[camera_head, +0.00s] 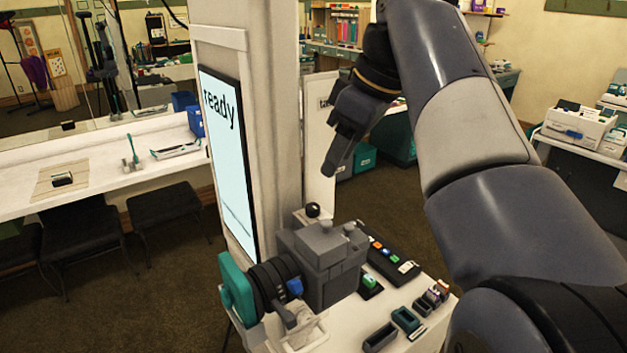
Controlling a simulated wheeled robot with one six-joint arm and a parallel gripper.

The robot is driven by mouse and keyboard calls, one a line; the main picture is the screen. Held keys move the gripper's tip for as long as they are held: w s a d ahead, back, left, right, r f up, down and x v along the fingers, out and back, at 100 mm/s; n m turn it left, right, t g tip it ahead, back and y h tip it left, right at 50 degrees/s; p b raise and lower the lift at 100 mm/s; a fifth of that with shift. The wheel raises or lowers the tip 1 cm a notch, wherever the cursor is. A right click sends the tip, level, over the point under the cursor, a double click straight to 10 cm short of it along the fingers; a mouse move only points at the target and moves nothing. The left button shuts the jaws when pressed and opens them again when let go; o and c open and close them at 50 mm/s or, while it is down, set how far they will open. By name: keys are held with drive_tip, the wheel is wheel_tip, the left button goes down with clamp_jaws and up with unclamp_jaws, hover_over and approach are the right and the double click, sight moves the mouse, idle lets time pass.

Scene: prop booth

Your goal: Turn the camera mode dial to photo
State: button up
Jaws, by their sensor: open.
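A dark grey boxy camera (325,262) sits on the white stand at the lower middle, with a ribbed black lens (272,281) and a teal end piece (237,288) to its left. Small raised round knobs (349,229) show on its top. I cannot tell which is the mode dial or read any mark on it. My gripper (333,163) hangs in the air above and behind the camera in the picture, fingers pointing down, apart from it. It is open, and no object shows in it.
A white pillar bears a screen (226,160) reading "ready", close left of the camera. A black control strip with coloured buttons (388,254), a green button (370,283) and small open boxes (406,319) stand to its right. A white counter (110,165) is at left.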

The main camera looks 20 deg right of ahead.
sight(313, 207)
drive_tip(key=x, duration=1)
drive_tip(key=shift+a+f, duration=0.1)
drive_tip(key=shift+f, duration=0.25)
clamp_jaws()
drive_tip(key=m, duration=0.2)
drive_tip(key=m+h, duration=0.1)
drive_tip(key=m, duration=0.1)
drive_tip(key=m+t+h+p, duration=0.1)
drive_tip(key=m, duration=0.1)
drive_tip(key=shift+s+a+r, duration=0.1)
drive_tip(key=shift+a, duration=0.15)
drive_tip(key=m+h+p, duration=0.1)
drive_tip(key=m+h, duration=0.1)
drive_tip(key=m, duration=0.3)
drive_tip(key=shift+a+m, duration=0.15)
drive_tip(key=shift+m, duration=0.15)
idle(0.4)
unclamp_jaws()
